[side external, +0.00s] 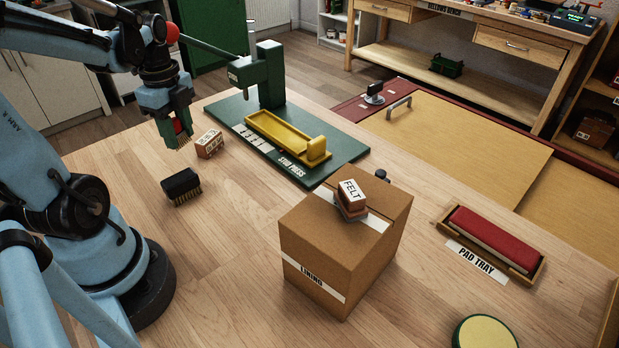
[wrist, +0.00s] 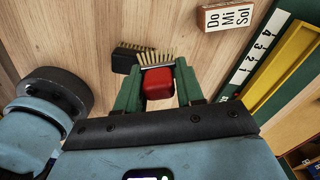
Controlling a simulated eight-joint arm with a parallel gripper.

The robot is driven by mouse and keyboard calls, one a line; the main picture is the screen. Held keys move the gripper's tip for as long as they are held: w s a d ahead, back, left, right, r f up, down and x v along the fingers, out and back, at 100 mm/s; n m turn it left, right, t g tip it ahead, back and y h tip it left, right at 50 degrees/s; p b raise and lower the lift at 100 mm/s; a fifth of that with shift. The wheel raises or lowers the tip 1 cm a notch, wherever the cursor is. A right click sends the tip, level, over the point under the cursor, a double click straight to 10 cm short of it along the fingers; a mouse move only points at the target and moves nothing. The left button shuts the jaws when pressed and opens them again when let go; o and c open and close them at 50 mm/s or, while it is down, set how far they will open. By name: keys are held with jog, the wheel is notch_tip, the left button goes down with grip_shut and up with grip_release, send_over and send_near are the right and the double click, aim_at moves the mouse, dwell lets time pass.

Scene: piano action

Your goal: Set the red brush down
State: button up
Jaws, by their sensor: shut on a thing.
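The red brush (wrist: 158,83) is between the green fingers of my gripper (wrist: 158,88) in the wrist view, with its tan bristles pointing away from the palm. In the side external view my gripper (side external: 176,128) is shut on the red brush (side external: 180,127), mostly hidden by the fingers. Its bristles hang downward, and it appears held above the wooden table (side external: 225,245). A black brush (side external: 181,182) lies on the table below and near it, bristles down; in the wrist view the black brush (wrist: 126,58) shows partly behind the red brush's bristles.
A small lettered block (side external: 210,144) stands close by the gripper. The green stud press (side external: 345,160) with a yellow tray is beyond it. A cardboard box (side external: 330,255) with a felt block (side external: 351,196) on top stands front centre. The table between the black brush and box is clear.

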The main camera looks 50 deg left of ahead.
send_over(164, 169)
notch_tip(164, 169, down, 5)
jog(key=shift+f, duration=2.1)
jog(key=shift+f, duration=0.1)
jog(key=o, duration=1)
